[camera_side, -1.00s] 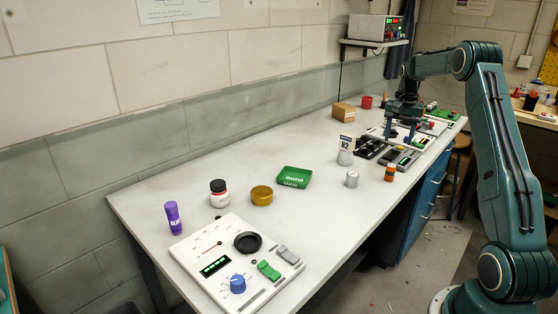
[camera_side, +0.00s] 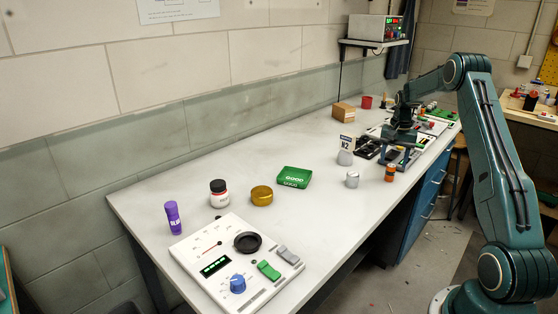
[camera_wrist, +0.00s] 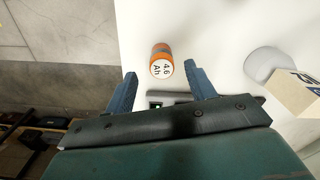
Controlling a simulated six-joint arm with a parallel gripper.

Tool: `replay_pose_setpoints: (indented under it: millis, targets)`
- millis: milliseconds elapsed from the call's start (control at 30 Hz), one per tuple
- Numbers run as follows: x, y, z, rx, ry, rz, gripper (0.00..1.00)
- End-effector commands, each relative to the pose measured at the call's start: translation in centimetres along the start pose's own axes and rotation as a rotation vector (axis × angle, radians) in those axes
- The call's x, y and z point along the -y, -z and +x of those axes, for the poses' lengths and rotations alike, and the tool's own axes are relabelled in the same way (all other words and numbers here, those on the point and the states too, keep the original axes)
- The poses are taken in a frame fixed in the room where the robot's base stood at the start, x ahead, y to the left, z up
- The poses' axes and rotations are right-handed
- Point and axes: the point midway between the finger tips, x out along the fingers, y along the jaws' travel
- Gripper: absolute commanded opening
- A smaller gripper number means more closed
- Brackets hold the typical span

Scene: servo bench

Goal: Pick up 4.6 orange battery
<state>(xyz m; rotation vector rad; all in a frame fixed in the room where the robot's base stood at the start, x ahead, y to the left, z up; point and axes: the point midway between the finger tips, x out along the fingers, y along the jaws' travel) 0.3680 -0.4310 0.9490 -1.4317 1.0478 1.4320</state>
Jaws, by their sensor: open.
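The orange battery (camera_side: 390,173) stands upright near the bench's front edge, right of a grey knob-like cylinder. In the wrist view the battery (camera_wrist: 161,62) shows an orange body and a white top marked "4.6 Ah". My gripper (camera_side: 398,160) is over the dark tray and grey device, beyond the battery. In the wrist view my gripper (camera_wrist: 163,78) has its two blue fingers wide apart. The battery lies just ahead of the fingertips, roughly centred between them. Nothing is held.

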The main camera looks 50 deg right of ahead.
Motion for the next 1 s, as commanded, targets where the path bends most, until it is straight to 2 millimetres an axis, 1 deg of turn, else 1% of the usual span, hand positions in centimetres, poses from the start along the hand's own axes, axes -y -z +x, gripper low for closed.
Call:
replay_pose_setpoints:
  millis: [167, 267, 500, 667, 767, 1000]
  targets:
    - [0.0, 0.0, 0.2, 0.0, 0.0, 0.0, 0.55]
    - [0.1, -0.1, 0.8, 0.001, -0.001, 0.0, 0.55]
    - [0.2, -0.2, 3.5, 0.003, -0.001, 0.0, 0.55]
    - [0.2, -0.2, 4.8, 0.001, -0.001, 0.0, 0.55]
    - [0.2, -0.1, 5.2, 0.0, 0.0, 0.0, 0.55]
    - [0.2, -0.1, 5.2, -0.001, 0.0, 0.0, 0.55]
